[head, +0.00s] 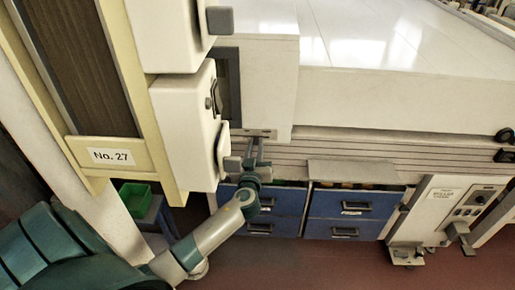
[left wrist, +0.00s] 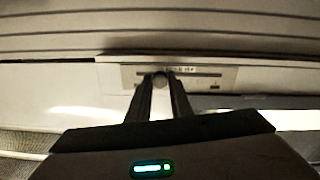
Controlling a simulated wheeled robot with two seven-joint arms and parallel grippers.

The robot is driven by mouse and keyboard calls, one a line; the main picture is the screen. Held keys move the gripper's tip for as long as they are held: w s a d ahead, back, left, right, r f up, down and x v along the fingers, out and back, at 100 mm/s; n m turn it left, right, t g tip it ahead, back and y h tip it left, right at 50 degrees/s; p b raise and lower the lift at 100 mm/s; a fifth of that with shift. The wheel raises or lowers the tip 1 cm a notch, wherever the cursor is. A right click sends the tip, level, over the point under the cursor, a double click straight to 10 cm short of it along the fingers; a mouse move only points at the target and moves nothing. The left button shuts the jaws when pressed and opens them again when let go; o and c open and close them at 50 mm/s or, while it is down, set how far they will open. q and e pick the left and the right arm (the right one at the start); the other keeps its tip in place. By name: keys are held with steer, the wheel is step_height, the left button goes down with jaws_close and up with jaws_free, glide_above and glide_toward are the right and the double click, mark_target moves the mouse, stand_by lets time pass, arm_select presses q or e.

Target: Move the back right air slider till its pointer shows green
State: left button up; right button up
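A slider plate with a straight slot (left wrist: 205,74) is on the pale machine wall, straight ahead in the left wrist view. It shows small in the head view (head: 262,133), low on the white housing. A round knob (left wrist: 160,79) sits in the slot, left of the plate's middle. My left gripper (left wrist: 160,86) has its two fingers close together on the knob, one on each side. In the head view my left gripper (head: 256,150) reaches up to the plate from below. The pointer and its colour are too small to tell. My right gripper is not in view.
Blue drawers (head: 350,204) and a grey shelf (head: 352,172) are below and right. A control panel (head: 463,206) stands at far right. Ribbed slats (left wrist: 160,30) run above the plate.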

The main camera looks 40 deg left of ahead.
arm_select(q)
steer(key=o, duration=0.4)
steer(key=shift+o, duration=0.2)
steer(key=shift+s+d+f+b, duration=0.1)
steer(key=shift+s+d+b, duration=0.25)
steer(key=shift+s, duration=0.25)
steer(key=b+v, duration=0.4)
steer(key=v, duration=1.2)
steer(key=shift+b, duration=0.3)
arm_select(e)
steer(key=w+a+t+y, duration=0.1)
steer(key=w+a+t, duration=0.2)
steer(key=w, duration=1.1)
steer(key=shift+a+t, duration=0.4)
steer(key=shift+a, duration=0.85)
